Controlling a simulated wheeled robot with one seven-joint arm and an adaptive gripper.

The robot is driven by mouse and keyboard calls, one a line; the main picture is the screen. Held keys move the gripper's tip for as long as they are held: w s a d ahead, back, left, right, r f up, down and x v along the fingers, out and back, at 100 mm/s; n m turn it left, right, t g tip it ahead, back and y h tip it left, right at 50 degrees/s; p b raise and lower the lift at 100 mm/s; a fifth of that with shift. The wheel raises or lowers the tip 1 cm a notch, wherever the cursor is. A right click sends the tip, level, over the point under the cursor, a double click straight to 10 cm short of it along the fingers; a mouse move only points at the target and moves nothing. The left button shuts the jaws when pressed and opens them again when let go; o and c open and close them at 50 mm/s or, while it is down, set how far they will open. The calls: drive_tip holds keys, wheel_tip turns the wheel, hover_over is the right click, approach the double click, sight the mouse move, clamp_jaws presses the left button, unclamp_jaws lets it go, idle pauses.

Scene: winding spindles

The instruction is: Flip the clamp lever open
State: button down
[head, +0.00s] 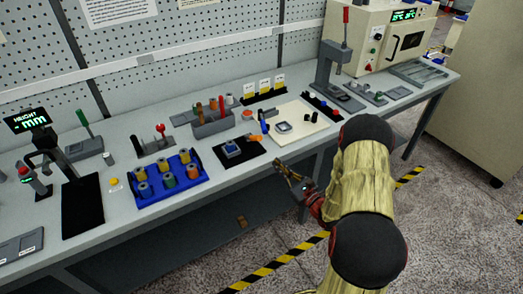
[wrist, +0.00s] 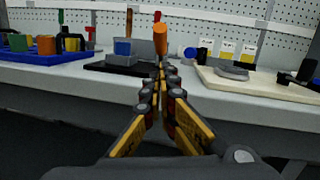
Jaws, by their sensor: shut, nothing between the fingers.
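An orange lever grip (head: 254,138) sticks out from the right side of a small grey fixture (head: 232,148) with a blue face. The fixture sits on a black plate (head: 228,163) near the bench's front edge. In the wrist view the orange grip (wrist: 160,40) stands just beyond my fingertips, with the grey fixture (wrist: 122,58) to its left. My gripper (head: 278,163) is shut and empty in front of the bench edge, to the right of and below the grip. It also shows in the wrist view (wrist: 160,68). I cannot tell whether the tips touch the grip.
A blue tray (head: 160,196) with several spools lies left of the plate. A cream board (head: 305,133) with small parts lies right of it. A grey holder with upright handles (head: 212,125) stands behind.

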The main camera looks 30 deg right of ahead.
sight(262, 156)
drive_tip(key=b+x, duration=0.2)
drive_tip(key=x, duration=0.8)
drive_tip(key=shift+f, duration=0.1)
idle(0.3)
drive_tip(key=shift+r+p, duration=0.4)
drive_tip(key=shift+p, duration=0.1)
drive_tip(key=shift+g, duration=0.3)
drive_tip(key=shift+w+p, duration=0.1)
drive_tip(key=shift+p, duration=0.2)
